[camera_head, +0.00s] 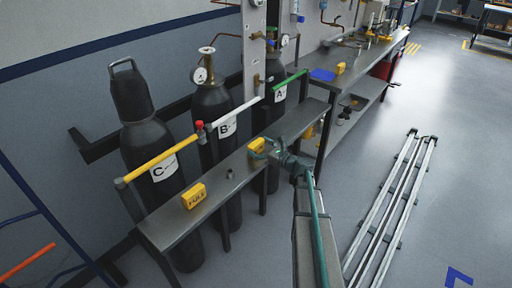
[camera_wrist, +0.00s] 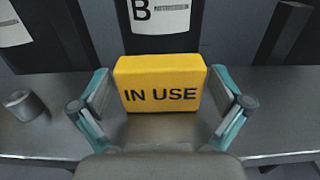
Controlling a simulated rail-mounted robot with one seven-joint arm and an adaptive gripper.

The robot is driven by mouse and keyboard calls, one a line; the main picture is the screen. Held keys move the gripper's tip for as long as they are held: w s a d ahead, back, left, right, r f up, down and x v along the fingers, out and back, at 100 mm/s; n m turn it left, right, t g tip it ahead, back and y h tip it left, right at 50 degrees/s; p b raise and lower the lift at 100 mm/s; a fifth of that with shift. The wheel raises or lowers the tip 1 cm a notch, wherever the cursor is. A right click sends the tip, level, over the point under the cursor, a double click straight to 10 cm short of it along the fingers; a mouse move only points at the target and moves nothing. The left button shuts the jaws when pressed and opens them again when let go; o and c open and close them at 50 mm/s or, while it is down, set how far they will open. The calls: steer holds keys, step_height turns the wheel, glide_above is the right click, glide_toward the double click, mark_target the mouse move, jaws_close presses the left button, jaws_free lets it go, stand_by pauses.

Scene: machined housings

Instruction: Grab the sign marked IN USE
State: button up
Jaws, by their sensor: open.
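The yellow sign marked IN USE (camera_wrist: 160,72) stands upright on the narrow metal bench, with its lettering facing the wrist camera. In the head view the sign (camera_head: 257,144) is near the bench's middle, partly hidden by my gripper (camera_head: 267,154). My gripper is open. In the wrist view its two teal-backed fingers (camera_wrist: 160,100) stand on either side of the sign, with a small gap showing at each side. Whether the fingers touch it below is hidden.
The metal bench (camera_head: 222,180) also holds a yellow sign marked FULL (camera_head: 194,196) and a small metal cylinder (camera_head: 230,174). Gas cylinders labelled C (camera_head: 150,150), B (camera_head: 212,108) and A (camera_head: 270,115) stand behind it. Another yellow sign (camera_head: 340,68) lies on the far bench.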

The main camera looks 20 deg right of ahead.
steer(key=shift+w+a, duration=0.3)
steer(key=shift+w, duration=0.35)
steer(key=c, duration=0.9)
